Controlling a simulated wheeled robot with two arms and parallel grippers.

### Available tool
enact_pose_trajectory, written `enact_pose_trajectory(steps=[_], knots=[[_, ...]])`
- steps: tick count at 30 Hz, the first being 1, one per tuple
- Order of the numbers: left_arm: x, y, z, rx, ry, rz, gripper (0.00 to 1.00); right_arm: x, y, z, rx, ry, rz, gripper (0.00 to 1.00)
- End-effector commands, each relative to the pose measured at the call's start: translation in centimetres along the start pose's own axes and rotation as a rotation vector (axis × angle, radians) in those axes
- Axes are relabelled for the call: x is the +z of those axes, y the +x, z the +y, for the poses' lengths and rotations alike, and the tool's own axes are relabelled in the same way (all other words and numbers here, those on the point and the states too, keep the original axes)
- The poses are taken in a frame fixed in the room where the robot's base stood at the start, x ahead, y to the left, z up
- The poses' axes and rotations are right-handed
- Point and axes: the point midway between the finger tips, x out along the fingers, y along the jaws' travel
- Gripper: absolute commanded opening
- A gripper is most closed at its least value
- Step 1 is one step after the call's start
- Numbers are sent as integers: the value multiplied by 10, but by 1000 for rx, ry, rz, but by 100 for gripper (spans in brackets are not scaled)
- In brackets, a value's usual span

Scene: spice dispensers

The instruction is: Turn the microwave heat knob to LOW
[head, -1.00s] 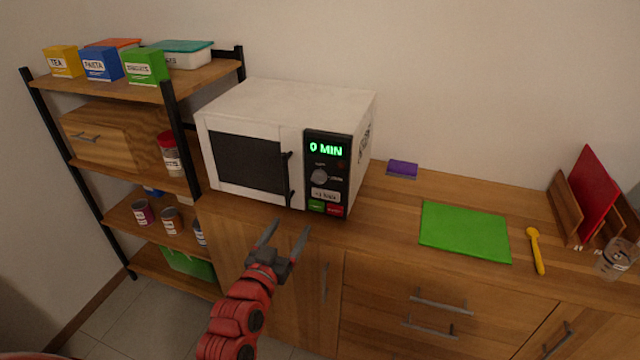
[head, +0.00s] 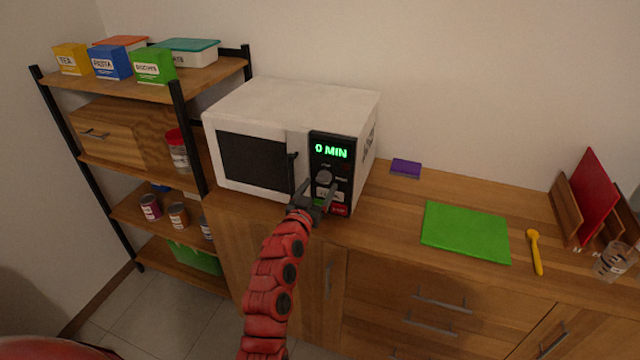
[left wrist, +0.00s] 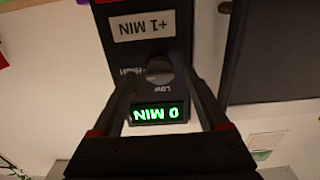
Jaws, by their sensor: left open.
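The white microwave (head: 285,105) stands on the wooden counter, its black control panel (head: 345,172) on the right of its front. The heat knob (head: 324,177) is a round grey dial under the green "0 MIN" display (head: 331,151). My left gripper (head: 317,186) is open in front of the panel, its fingers either side of the knob. In the left wrist view, upside down, the knob (left wrist: 159,70) lies between the open fingers, with HIGH and LOW printed near it. I cannot tell where the knob points or whether the fingers touch it. My right gripper is not in view.
The "+1 MIN" button (left wrist: 140,26) and a red button (head: 339,210) sit below the knob. The microwave door handle (head: 293,172) is just left of the panel. A shelf rack (head: 190,145) stands left. A green board (head: 465,232) lies right on the counter.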

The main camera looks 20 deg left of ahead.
Motion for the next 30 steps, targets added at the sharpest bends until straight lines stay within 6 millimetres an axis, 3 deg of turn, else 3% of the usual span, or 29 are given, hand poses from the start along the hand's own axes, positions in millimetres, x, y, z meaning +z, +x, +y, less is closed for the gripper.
enact_pose_trajectory(steps=[5,14,27,30], knots=[[1,11,0,0,0,-3,78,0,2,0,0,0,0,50],[1,12,0,-1,0,-1,78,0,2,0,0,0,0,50],[1,12,0,0,0,-1,0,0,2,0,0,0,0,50],[0,12,0,-1,-1,-1,0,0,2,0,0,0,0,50]])
